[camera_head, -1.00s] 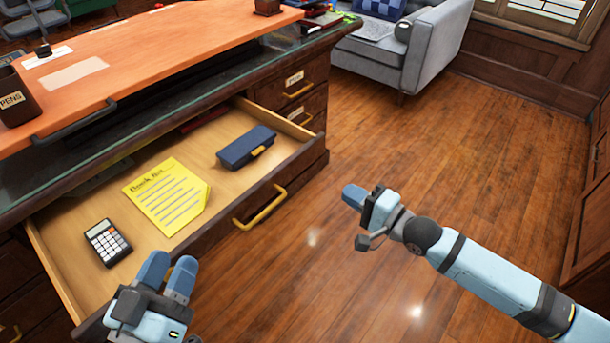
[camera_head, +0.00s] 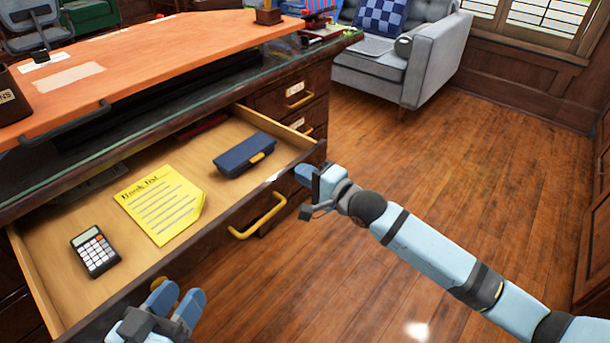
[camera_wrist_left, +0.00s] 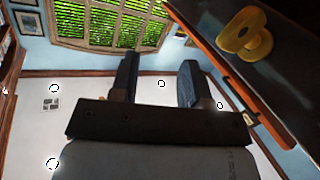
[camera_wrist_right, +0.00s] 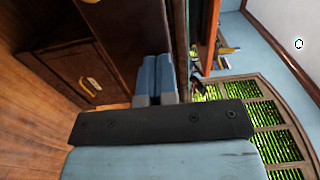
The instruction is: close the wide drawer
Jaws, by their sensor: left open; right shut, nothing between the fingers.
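The wide drawer (camera_head: 80,312) stands pulled out from the desk, with its yellow handle (camera_head: 258,215) on the dark front. A calculator (camera_head: 95,252), a yellow list (camera_head: 160,204) and a blue case (camera_head: 244,155) lie inside it. My left gripper (camera_head: 176,300) is open and empty, near the left part of the drawer front. A yellow handle (camera_wrist_left: 243,33) shows beyond its fingers in the left wrist view. My right gripper (camera_head: 303,175) is shut and empty at the right end of the drawer front. I cannot tell whether it touches the front. Its closed fingers show in the right wrist view (camera_wrist_right: 155,78).
The orange desk top (camera_head: 170,60) overhangs the drawer's back. Small drawers (camera_head: 292,95) with yellow handles are shut at the right of the desk. A grey sofa (camera_head: 400,60) stands behind. The wooden floor (camera_head: 480,180) at the right is clear.

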